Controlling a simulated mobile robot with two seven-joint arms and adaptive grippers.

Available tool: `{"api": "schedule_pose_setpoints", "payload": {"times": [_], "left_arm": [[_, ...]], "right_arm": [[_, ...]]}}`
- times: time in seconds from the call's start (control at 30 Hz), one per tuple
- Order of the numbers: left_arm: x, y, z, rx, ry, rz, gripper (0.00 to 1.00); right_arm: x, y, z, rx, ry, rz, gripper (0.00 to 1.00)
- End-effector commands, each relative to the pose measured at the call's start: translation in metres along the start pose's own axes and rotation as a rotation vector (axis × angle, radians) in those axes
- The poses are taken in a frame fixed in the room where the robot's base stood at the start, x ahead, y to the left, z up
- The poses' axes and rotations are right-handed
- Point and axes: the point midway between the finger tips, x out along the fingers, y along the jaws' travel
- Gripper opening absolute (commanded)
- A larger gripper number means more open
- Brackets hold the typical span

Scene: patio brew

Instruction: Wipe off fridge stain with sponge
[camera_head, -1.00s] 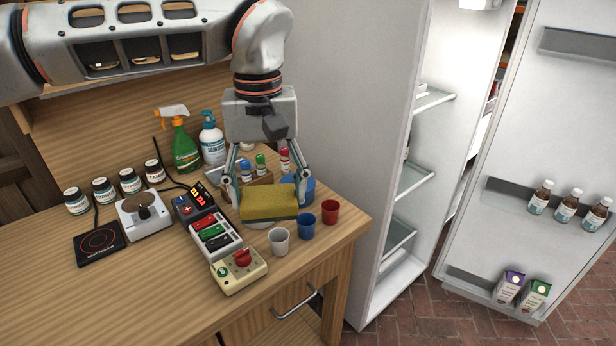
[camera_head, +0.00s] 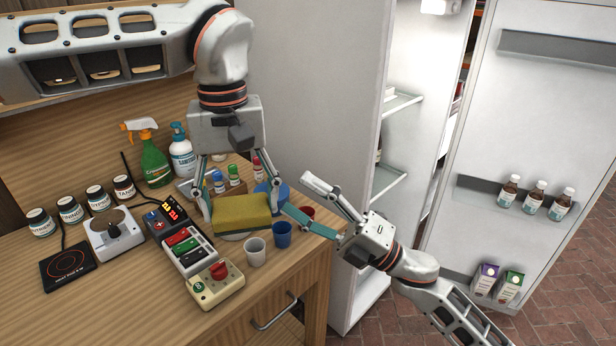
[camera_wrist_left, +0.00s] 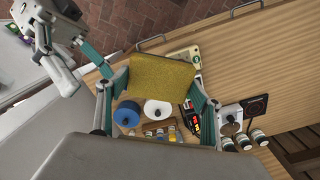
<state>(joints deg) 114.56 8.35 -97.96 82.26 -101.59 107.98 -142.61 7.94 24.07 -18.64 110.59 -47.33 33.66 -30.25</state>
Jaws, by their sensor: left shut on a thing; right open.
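The sponge (camera_head: 241,215), yellow with a green layer, is held by my left gripper (camera_head: 238,205) above the right end of the wooden counter. In the left wrist view the sponge (camera_wrist_left: 162,79) sits between both fingers. My right gripper (camera_head: 318,208) is open and empty, right of the sponge, with its fingers pointing left toward it. It also shows at the upper left of the left wrist view. The fridge (camera_head: 318,85) stands open behind the counter's right end. I cannot make out a stain on its visible surfaces.
On the counter are cups (camera_head: 255,252), a control box (camera_head: 216,284), a hot plate (camera_head: 69,262), jars (camera_head: 70,210), a green spray bottle (camera_head: 153,160) and a white bottle (camera_head: 181,152). The open fridge door (camera_head: 530,120) holds bottles and cartons at the right.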

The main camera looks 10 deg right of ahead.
Motion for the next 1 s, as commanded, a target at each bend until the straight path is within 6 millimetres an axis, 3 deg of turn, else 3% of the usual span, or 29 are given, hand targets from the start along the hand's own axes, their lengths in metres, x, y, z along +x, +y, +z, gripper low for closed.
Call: {"api": "schedule_pose_setpoints", "payload": {"times": [0.1, 0.3, 0.47, 0.63, 0.8, 1.0], "left_arm": [[0.000, 0.000, 0.000, 0.000, 0.000, 0.000, 0.53], [0.000, 0.000, 0.000, 0.000, 0.000, 0.000, 0.53], [0.000, 0.000, 0.000, 0.000, 0.000, 0.000, 0.53], [0.000, 0.000, 0.000, 0.000, 0.000, 0.000, 0.53], [0.000, 0.000, 0.000, 0.000, 0.000, 0.000, 0.53], [0.000, 0.000, 0.000, 0.000, 0.000, 0.000, 0.53]], "right_arm": [[0.025, 0.035, -0.014, -0.227, 0.190, 0.033, 0.65], [0.043, 0.070, -0.036, -0.593, 0.491, 0.053, 0.65], [0.040, 0.074, -0.044, -0.884, 0.743, 0.023, 0.65], [0.028, 0.073, -0.034, -1.117, 0.955, -0.038, 0.65], [0.018, 0.073, -0.021, -1.239, 1.075, -0.090, 0.65], [0.018, 0.070, -0.020, -1.274, 1.115, -0.108, 0.65]]}}
